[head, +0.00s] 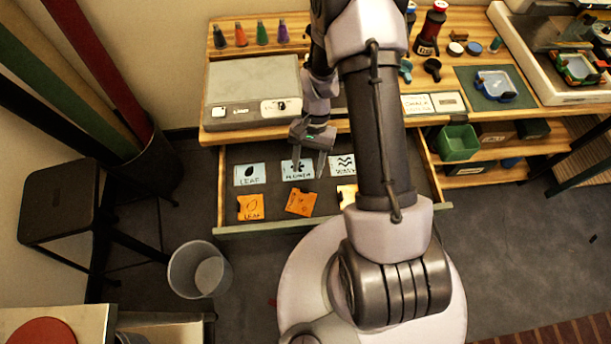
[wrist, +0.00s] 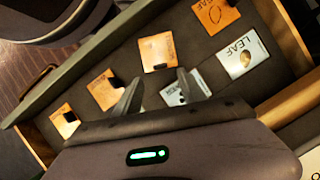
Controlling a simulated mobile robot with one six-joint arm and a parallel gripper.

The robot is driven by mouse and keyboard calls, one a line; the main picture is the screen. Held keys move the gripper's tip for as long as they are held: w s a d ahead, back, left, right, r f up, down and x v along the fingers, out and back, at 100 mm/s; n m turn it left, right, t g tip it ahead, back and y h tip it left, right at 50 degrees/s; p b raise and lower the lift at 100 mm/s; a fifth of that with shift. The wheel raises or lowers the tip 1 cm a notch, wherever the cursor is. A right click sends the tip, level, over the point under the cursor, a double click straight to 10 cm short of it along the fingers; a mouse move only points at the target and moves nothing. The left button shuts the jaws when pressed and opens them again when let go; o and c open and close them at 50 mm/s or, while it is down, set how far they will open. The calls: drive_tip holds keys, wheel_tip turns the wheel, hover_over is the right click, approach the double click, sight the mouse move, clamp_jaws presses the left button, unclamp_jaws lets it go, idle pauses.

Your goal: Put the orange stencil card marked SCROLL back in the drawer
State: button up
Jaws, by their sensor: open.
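The drawer (head: 275,228) is pulled open under the worktop, with its front edge in the wrist view (wrist: 85,65). Several orange cards lie in a row inside: one marked LEAF (head: 250,207), a tilted one (head: 300,202) and one partly behind my arm (head: 346,195). The wrist view shows these and one more at the far left (wrist: 65,120). I cannot read SCROLL on any of them. My gripper (head: 310,161) is open and empty, pointing down over the drawer near the middle pale blue card (head: 294,172); its fingers also show in the wrist view (wrist: 160,80).
Pale blue cards marked LEAF (head: 250,174) and with waves (head: 343,166) lie behind the orange row. A grey slab (head: 250,85) and coloured cones (head: 262,36) are on the worktop (head: 222,135). A bin (head: 198,270) and stool (head: 62,200) stand at left.

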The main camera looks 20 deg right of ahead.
wheel_tip(320, 180, up, 20)
drive_tip(key=w+a+n+t+p, duration=0.1)
drive_tip(key=w+a+t, duration=0.1)
drive_tip(key=w+t, duration=0.1)
drive_tip(key=s+a+r+n+t, duration=0.1)
drive_tip(key=s+a+r+t, duration=0.2)
drive_tip(key=s+r, duration=0.4)
drive_tip(key=s+a+r+n+t, duration=0.1)
drive_tip(key=s+a+r+t, duration=0.2)
drive_tip(key=s+r, duration=0.3)
wheel_tip(320, 180, up, 3)
drive_tip(key=shift+s+r+n+h, duration=0.2)
drive_tip(key=shift+s+n+h, duration=0.1)
drive_tip(key=shift+s+h, duration=0.1)
